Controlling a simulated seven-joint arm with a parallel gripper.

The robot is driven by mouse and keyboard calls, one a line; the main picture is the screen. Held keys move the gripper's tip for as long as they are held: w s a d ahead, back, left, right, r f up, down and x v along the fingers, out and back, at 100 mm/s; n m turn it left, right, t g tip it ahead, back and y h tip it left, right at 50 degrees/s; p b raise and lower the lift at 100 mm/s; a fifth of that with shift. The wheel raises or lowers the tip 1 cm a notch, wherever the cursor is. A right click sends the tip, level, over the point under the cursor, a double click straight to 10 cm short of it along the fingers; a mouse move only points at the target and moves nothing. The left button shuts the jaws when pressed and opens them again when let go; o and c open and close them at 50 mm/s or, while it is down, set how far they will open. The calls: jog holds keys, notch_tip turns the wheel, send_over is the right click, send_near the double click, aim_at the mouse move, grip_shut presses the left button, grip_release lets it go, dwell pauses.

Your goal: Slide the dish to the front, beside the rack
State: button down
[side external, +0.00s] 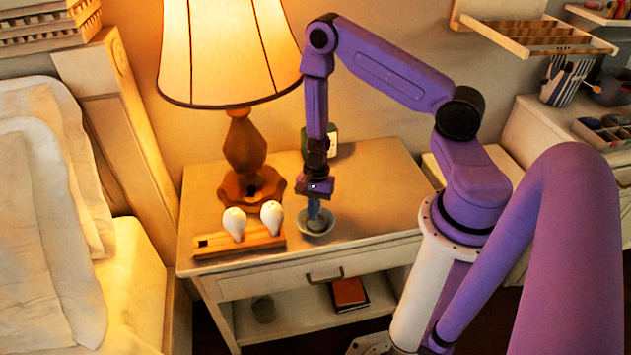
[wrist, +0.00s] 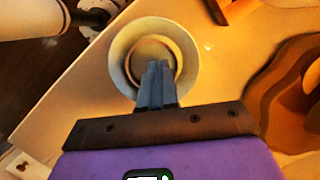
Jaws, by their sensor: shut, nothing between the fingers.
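The dish (side external: 318,229) is a small round pale grey-blue bowl on the nightstand top, just right of the wooden rack (side external: 240,242). In the wrist view the dish (wrist: 118,66) shows from above with a ringed inside. My gripper (side external: 314,222) points down, its fingertips at or inside the dish. In the wrist view the gripper fingers (wrist: 158,72) are together over the dish's inner near side, with nothing between them. Whether they touch the dish's wall I cannot tell. The rack holds two white bulb-shaped items (side external: 271,217).
A lamp with a carved wooden base (side external: 245,150) stands behind the rack. A dark green bottle or jar (side external: 331,139) stands at the back of the nightstand (side external: 375,200). The top right of the dish is clear. A drawer with a handle lies below the front edge.

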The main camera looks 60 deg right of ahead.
jog(key=s+v, duration=0.1)
jog(key=v, duration=0.9)
jog(key=s+a+r+n+g, duration=0.1)
jog(key=s+a+r+n, duration=0.4)
jog(key=a+r+n, duration=0.65)
jog(key=s+r+n+t+h, duration=0.2)
jog(key=s+r+n, duration=0.9)
jog(key=s+n, duration=0.3)
jog(key=shift+a+n, duration=0.4)
jog(key=shift+n, duration=0.35)
